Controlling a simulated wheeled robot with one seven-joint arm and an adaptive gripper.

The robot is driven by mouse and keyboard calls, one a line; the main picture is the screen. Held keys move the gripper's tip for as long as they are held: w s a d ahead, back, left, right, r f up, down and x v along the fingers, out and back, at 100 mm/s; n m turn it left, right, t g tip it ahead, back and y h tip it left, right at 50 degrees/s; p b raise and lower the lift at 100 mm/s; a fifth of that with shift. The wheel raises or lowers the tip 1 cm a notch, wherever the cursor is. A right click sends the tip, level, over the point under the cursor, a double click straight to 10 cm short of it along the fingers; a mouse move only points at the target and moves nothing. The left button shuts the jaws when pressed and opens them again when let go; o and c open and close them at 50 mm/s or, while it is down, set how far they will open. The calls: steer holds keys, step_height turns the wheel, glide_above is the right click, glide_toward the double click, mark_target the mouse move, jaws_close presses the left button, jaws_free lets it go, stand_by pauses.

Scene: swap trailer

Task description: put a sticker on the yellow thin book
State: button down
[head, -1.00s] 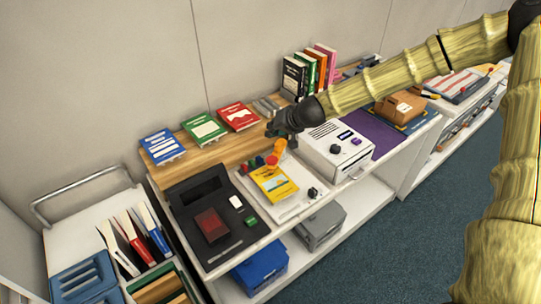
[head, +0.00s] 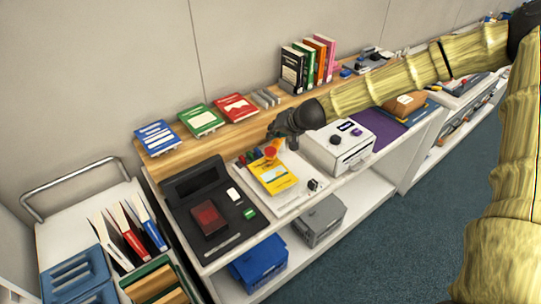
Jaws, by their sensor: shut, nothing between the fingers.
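The yellow thin book (head: 268,187) lies on a white board (head: 296,198) on the counter, with a pale patch on its cover. A red-and-orange knobbed tool (head: 270,153) is at the book's far end, just below my gripper; I cannot tell whether it stands on the book or behind it. Small coloured pieces (head: 250,156) are beside it on the left. My gripper (head: 274,136) is shut and looks empty, above the tool. The fingertips are small and dark here, and the gap to the tool is unclear.
A black device with a dark red pad (head: 207,218) is left of the board. A white box with knobs (head: 340,146) is close on the right. Blue (head: 157,136), green (head: 201,119) and red (head: 236,107) books lie on the wooden ledge behind. Upright books (head: 293,70) stand farther back.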

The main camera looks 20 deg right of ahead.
mark_target(273, 149)
steer(key=shift+f+b, duration=1.05)
steer(key=shift+f, duration=0.75)
steer(key=shift+f, duration=0.2)
steer(key=shift+f+b, duration=0.25)
steer(key=shift+b, duration=0.05)
steer(key=shift+f+b, duration=0.55)
steer(key=shift+f, duration=0.1)
stand_by(1.1)
stand_by(0.4)
steer(key=shift+r+p, duration=0.9)
steer(key=shift+r, duration=0.25)
steer(key=shift+r+p, duration=1.9)
steer(key=shift+r, duration=0.6)
